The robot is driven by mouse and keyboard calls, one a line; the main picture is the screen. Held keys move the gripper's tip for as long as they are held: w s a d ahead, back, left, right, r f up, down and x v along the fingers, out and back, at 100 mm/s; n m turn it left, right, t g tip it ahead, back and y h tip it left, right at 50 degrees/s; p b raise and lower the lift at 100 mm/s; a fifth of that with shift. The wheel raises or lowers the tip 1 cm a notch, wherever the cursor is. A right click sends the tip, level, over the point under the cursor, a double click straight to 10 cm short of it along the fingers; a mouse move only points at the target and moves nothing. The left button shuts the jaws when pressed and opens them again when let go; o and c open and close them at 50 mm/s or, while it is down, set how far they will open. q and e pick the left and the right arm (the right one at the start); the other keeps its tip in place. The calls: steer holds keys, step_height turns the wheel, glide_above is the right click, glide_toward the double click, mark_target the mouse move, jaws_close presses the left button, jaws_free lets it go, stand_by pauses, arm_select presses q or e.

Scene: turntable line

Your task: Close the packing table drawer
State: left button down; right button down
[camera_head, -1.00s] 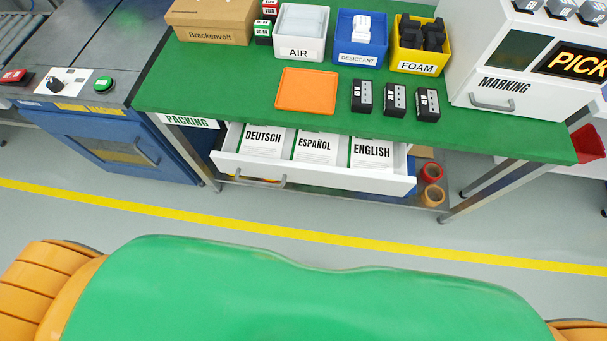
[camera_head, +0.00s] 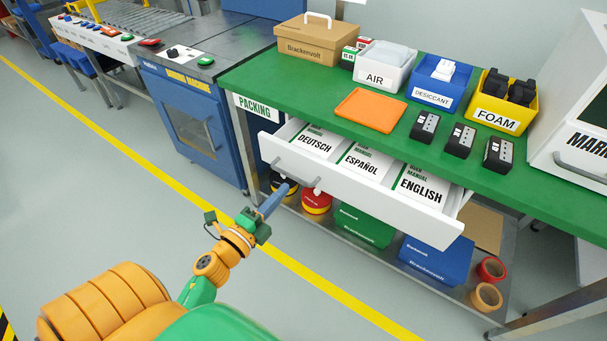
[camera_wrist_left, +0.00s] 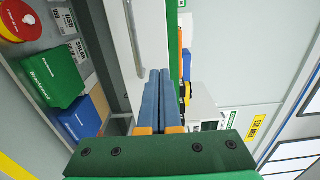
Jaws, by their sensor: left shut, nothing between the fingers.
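The white packing table drawer (camera_head: 360,186) stands open below the green packing table (camera_head: 340,135). Manuals marked Deutsch, Español and English lie inside it. Its grey bar handle (camera_head: 297,174) is on the left part of the front. My left gripper (camera_head: 284,190) is in front of the drawer, just below and left of the handle in the head view. Its blue fingers are shut and empty. In the left wrist view the shut fingers (camera_wrist_left: 161,98) point toward the white drawer front (camera_wrist_left: 150,40); I cannot tell whether they touch it. My right gripper is out of view.
An orange tray (camera_head: 370,109) and several labelled bins stand on the table. The floor in front is clear, with a yellow line.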

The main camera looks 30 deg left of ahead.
mark_target(309, 163)
arm_select(q)
steer(key=w, duration=0.8)
steer(key=shift+d, duration=0.2)
steer(key=shift+w, duration=0.5)
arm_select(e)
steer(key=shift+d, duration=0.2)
